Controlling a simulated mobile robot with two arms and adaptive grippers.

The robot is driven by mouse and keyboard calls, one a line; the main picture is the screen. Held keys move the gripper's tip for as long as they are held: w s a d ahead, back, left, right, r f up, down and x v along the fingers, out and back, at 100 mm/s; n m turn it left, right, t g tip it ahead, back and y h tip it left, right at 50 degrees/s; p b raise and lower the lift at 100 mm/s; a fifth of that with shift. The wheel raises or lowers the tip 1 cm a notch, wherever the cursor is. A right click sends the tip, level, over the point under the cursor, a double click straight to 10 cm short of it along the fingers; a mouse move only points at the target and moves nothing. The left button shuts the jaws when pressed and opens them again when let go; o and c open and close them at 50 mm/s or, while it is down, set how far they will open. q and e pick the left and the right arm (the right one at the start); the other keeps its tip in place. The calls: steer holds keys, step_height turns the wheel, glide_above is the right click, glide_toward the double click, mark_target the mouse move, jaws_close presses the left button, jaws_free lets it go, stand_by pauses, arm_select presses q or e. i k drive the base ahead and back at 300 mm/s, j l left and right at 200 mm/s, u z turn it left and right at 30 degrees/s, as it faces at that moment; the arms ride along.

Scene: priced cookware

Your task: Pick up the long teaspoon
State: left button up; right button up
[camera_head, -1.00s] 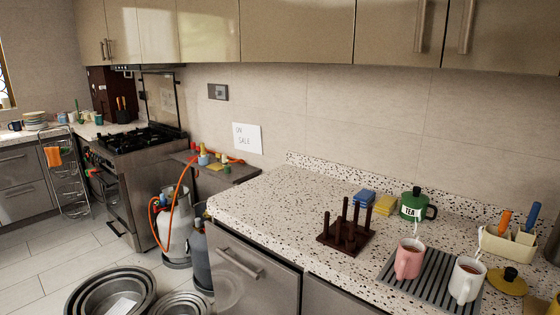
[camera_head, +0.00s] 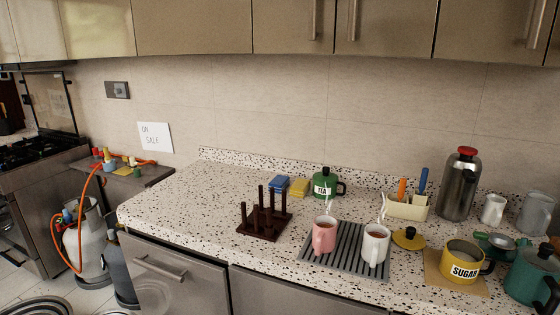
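A pink mug (camera_head: 324,238) and a white mug (camera_head: 375,246) stand on a grey ribbed mat (camera_head: 346,263) on the speckled counter. Both seem to hold a brown drink. A thin pale handle (camera_head: 330,206) rises from the pink mug, and another pale handle (camera_head: 383,208) rises above the white mug. They look like teaspoons, with their lower ends hidden. I cannot tell which is the long teaspoon. Neither of my grippers is in view.
A dark wooden peg rack (camera_head: 264,222) stands left of the mugs. A green TEA pot (camera_head: 324,184), a cream utensil holder (camera_head: 405,208) and a yellow lid (camera_head: 409,238) are close by. A yellow SUGAR pot (camera_head: 463,262) stands to the right. The counter's left part is clear.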

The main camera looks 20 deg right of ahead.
mark_target(425, 170)
steer(key=z, duration=1.45)
